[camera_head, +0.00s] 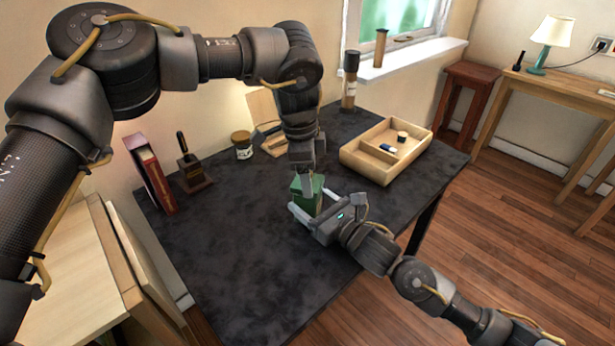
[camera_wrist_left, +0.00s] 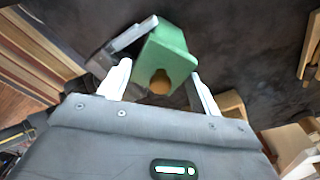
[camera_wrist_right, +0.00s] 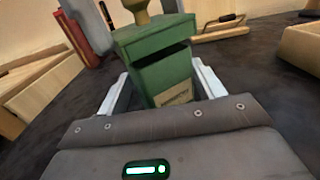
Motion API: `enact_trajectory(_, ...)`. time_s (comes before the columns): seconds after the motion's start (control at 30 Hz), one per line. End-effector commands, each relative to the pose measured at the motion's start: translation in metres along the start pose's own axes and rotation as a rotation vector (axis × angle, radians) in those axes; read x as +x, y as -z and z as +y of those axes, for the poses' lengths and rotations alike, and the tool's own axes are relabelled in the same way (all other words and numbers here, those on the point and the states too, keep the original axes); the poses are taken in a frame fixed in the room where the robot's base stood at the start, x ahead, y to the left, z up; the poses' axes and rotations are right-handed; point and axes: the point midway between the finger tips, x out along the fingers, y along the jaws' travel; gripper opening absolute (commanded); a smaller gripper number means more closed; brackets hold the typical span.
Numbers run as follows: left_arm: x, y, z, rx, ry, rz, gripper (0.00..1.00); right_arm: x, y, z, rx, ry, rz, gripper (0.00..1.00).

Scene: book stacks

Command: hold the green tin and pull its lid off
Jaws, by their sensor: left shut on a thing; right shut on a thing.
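The green tin (camera_head: 307,196) is upright near the middle of the dark table. My right gripper (camera_head: 312,214) comes from the right and is shut on its body; in the right wrist view the fingers flank the tin (camera_wrist_right: 165,78). Its green lid (camera_wrist_right: 150,33) has a brass knob (camera_wrist_right: 137,8) on top. A dark slit shows between lid and body on the right face. My left gripper (camera_head: 306,178) reaches down from above, shut on the lid; its fingers stand either side of the knob (camera_wrist_left: 160,82) in the left wrist view. Their exact contact is hidden.
A compartmented wooden tray (camera_head: 364,160) with small items stands to the right. A red book (camera_head: 152,175), a black-handled stamp on a block (camera_head: 192,176), a jar (camera_head: 242,146) and a dark-topped bottle (camera_head: 349,82) stand along the back. The front of the table (camera_head: 255,275) is clear.

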Motion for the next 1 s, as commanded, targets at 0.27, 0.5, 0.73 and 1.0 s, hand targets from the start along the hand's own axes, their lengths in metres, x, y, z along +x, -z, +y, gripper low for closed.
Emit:
enact_trajectory(0.27, -0.002, 0.0, 0.0, 0.001, 0.0, 0.0, 0.36, 0.0, -0.001, 0.0, 0.0, -0.001, -0.001, 0.27)
enact_trajectory(0.5, -0.01, 0.002, 0.0, 0.0, 0.002, 0.001, 0.36, 0.0, -0.001, 0.001, 0.0, -0.001, -0.001, 0.27)
enact_trajectory(0.73, -0.037, 0.005, -0.001, 0.0, 0.002, 0.001, 0.36, 0.0, -0.001, 0.001, 0.0, -0.001, -0.001, 0.27)
enact_trajectory(1.0, -0.041, 0.005, 0.0, 0.0, 0.0, 0.0, 0.36, 0.0, -0.001, 0.0, 0.0, -0.001, -0.001, 0.69)
